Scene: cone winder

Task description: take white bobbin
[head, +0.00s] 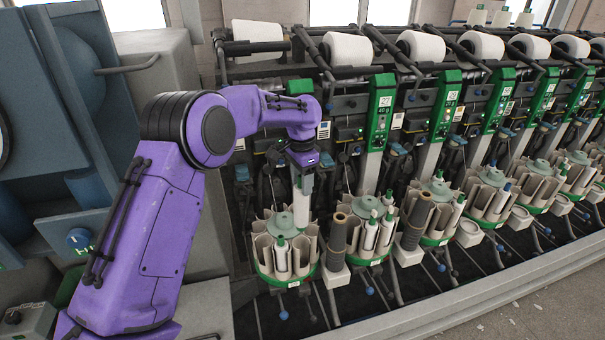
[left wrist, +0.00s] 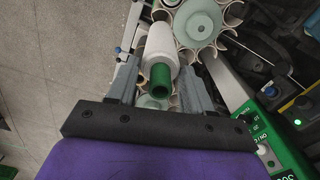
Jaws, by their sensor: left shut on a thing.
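My left gripper (head: 303,178) points down over the near left round magazine in the head view. In the left wrist view its two grey fingers (left wrist: 160,76) are shut on a white bobbin (left wrist: 158,48) with a green end (left wrist: 160,76). The green end faces the wrist camera, and the white body reaches down toward the magazine. Whether the bobbin's far end is clear of the pockets I cannot tell. The magazine (head: 259,252) has beige pockets around a green centre disc (left wrist: 190,18); other white bobbins (head: 281,258) stand in it. My right gripper is not in view.
A row of similar magazines (head: 488,198) runs to the right, with green machine panels (head: 380,108) and white cones (head: 348,48) behind. Dark bobbins (head: 338,234) stand between the first magazines. Open floor lies at the lower right. A grey-blue cabinet (head: 75,110) stands at left.

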